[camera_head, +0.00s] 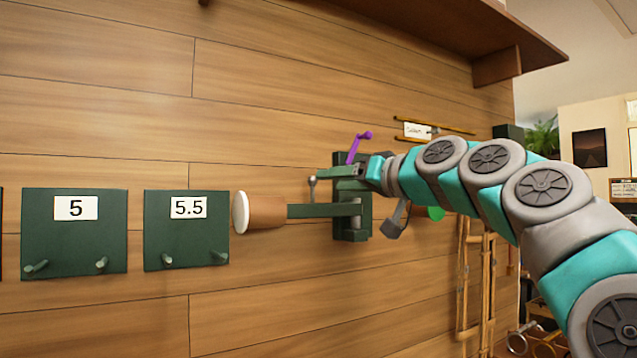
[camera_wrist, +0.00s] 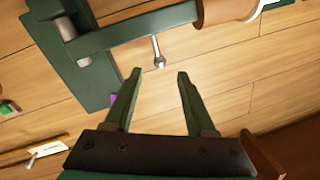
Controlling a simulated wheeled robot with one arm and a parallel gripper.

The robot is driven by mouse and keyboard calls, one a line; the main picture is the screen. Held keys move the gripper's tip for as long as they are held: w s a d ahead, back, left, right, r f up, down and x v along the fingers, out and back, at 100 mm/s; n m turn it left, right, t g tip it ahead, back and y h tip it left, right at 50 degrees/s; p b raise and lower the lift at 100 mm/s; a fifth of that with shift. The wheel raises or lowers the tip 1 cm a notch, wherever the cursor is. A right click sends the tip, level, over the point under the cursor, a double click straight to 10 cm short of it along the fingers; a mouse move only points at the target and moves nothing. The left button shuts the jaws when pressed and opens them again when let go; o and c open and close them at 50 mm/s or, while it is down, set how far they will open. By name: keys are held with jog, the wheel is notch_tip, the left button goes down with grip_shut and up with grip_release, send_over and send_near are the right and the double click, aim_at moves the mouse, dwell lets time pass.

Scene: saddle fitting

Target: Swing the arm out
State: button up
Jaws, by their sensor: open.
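A dark green wall bracket (camera_head: 351,228) carries a green arm (camera_head: 322,210) that reaches left. At the arm's end is a brown rounded piece (camera_head: 267,212) with a white disc (camera_head: 241,213). A small metal knob (camera_head: 312,183) stands from the arm. My gripper (camera_head: 330,172) is above the arm at the bracket. In the wrist view, my open gripper (camera_wrist: 159,75) points toward the knob (camera_wrist: 159,58), which lies just beyond the fingertips and between their lines. The arm (camera_wrist: 140,30) crosses beyond it. Nothing is between the fingers. A purple lever (camera_head: 358,147) stands above the bracket.
Green wall plates (camera_head: 75,258) and (camera_head: 187,240) with pegs, marked 5 and 5.5, hang at left. A brown shelf (camera_head: 450,25) overhangs above. A wooden rack (camera_head: 477,285) stands at right.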

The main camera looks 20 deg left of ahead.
aim_at(314, 183)
jog(key=shift+p+x, duration=0.95)
jog(key=shift+x, duration=3)
jog(key=shift+s+f, duration=0.1)
grip_shut()
